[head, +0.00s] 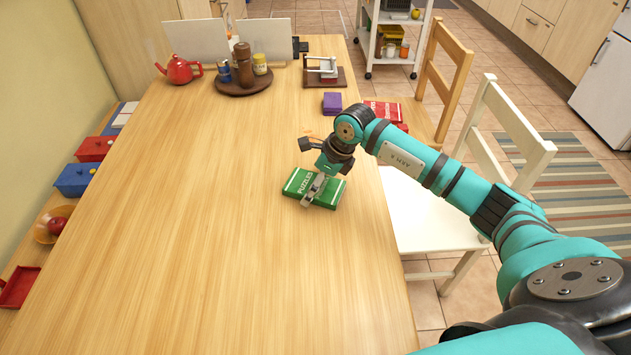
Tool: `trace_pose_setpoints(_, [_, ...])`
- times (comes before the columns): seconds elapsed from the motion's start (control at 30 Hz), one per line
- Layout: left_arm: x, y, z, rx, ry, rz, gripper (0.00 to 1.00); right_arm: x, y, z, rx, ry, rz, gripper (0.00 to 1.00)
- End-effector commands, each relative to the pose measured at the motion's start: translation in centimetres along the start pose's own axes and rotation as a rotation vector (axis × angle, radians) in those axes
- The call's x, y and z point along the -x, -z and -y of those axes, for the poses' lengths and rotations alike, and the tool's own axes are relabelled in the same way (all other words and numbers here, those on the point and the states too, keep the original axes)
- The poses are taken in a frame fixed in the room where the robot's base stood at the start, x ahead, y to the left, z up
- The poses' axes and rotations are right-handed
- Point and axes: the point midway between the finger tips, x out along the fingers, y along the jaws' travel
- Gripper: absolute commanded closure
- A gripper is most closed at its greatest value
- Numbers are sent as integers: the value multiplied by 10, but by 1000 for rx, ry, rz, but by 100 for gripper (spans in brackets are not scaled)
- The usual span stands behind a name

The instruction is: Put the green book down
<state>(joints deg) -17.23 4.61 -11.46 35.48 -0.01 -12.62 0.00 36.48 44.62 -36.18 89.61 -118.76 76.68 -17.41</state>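The green book (328,195), with "PUZZLES" on its cover, is at the right side of the wooden table (190,230). It looks flat, on or just above the tabletop; I cannot tell which. My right gripper (313,190) is at the book, with its fingers across the book's middle, and seems to grip it. The wrist hides part of the book's far edge. My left gripper is not in view.
A purple block (332,103) and red books (384,112) lie beyond my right arm. A round tray (244,86) with jars and a red teapot (179,70) stand at the far end. Chairs (515,130) line the right edge. The table's middle and left are clear.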

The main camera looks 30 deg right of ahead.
Motion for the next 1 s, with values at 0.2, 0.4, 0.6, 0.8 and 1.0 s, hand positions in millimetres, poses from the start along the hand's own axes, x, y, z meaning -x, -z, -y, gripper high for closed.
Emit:
trace_pose_setpoints(0.2, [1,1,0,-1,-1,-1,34,2,-1,0,0,0,0,0])
trace_pose_setpoints(0.4, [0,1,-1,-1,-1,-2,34,26,0,2,1,4,1,0])
trace_pose_setpoints(0.6, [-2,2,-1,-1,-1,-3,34,69,0,1,1,5,2,0])
trace_pose_setpoints(0.8, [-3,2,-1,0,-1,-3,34,105,0,1,1,3,1,0])
trace_pose_setpoints(1.0, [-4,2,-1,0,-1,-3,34,120,0,0,0,0,0,0])
